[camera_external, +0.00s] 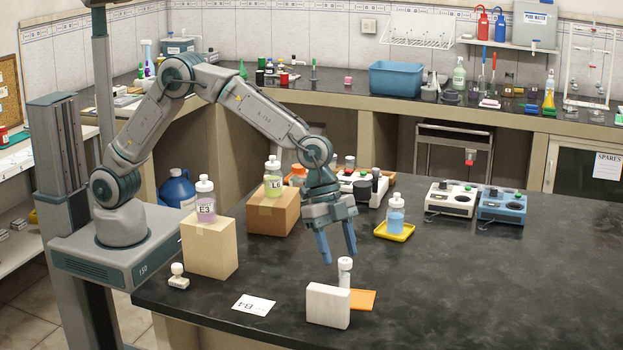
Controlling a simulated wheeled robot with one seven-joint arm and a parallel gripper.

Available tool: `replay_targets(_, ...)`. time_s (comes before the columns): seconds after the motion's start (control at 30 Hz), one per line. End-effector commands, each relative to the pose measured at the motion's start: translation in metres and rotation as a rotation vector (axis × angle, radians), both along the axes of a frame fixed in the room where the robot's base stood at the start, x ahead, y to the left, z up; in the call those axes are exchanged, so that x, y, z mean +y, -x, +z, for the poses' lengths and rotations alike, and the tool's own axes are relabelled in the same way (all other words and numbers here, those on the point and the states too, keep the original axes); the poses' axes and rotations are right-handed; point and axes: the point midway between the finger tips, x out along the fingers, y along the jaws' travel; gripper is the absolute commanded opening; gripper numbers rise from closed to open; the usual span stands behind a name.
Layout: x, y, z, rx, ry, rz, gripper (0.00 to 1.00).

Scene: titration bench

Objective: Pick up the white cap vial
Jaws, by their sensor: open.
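A small vial with a white cap (345,265) stands upright on the dark bench at front center. Its lower part is hidden behind a white block (328,305). An orange flat piece (362,299) lies right beside it. My gripper (338,256) points down with its two blue fingers spread apart and nothing between them. In the picture the fingertips are just above the cap. I cannot tell the exact gap between fingers and cap.
A cardboard box (209,250) carries a purple bottle (205,207); another box (283,216) carries a green bottle (273,185). A blue bottle (396,219) stands on a yellow tray (394,237).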

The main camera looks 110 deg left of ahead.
Motion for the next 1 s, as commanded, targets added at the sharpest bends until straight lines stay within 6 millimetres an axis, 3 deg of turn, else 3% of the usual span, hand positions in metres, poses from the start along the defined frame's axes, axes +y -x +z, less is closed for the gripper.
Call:
replay_targets(0.27, -0.005, -0.007, -0.018, 0.002, -0.001, 0.0, 0.51)
replay_targets(0.6, -0.014, -0.021, -0.055, 0.0, 0.0, 0.001, 0.51)
replay_targets(0.87, -0.015, -0.022, -0.058, -0.002, -0.001, 0.002, 0.51)
replay_targets(0.9, -0.015, -0.022, -0.058, -0.001, 0.0, 0.001, 0.48)
replay_targets(1.0, -0.015, -0.022, -0.058, -0.001, 0.0, 0.001, 0.21)
